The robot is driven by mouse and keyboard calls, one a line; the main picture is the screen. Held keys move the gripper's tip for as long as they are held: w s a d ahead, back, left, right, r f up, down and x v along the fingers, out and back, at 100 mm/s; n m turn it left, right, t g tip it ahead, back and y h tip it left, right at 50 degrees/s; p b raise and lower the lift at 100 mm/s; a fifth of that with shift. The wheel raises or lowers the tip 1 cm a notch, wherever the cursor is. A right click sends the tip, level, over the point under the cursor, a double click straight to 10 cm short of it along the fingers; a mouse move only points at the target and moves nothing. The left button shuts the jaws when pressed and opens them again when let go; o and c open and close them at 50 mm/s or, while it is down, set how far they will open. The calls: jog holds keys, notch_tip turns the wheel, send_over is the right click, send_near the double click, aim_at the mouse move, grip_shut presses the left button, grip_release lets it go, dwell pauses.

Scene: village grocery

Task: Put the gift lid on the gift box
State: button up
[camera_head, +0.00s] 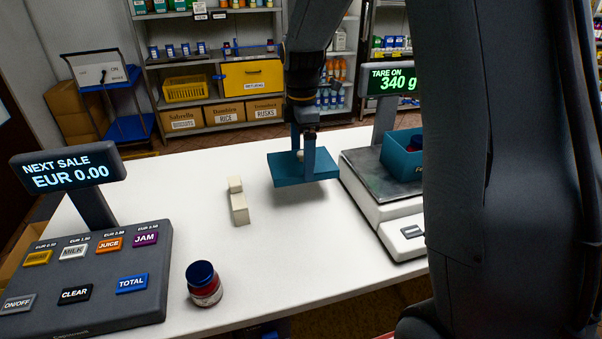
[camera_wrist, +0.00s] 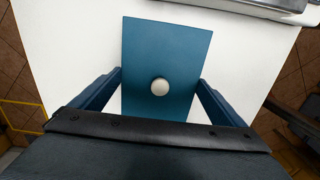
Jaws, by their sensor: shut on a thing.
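The gift lid (camera_head: 285,173) is a flat teal plate with a pale round knob, held a little above the white counter. My gripper (camera_head: 303,163) is shut on the lid, one finger at each of two opposite edges, with the knob between them. In the wrist view, the lid (camera_wrist: 165,45) lies between the fingers of my gripper (camera_wrist: 160,85). The teal gift box (camera_head: 400,160) stands open on the scale to the right of the lid. Something dark red shows inside it, and my arm hides its right part.
The scale (camera_head: 368,175) has a display post (camera_head: 384,120) behind its plate. Two cream blocks (camera_head: 239,208) lie left of the lid. A blue-capped jar (camera_head: 205,288) stands near the front edge, beside the till (camera_head: 90,280). The counter (camera_head: 290,240) between is clear.

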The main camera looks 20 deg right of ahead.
aim_at(302, 152)
notch_tip(302, 152, up, 15)
jog(key=p, duration=1)
jog(key=shift+f, duration=0.15)
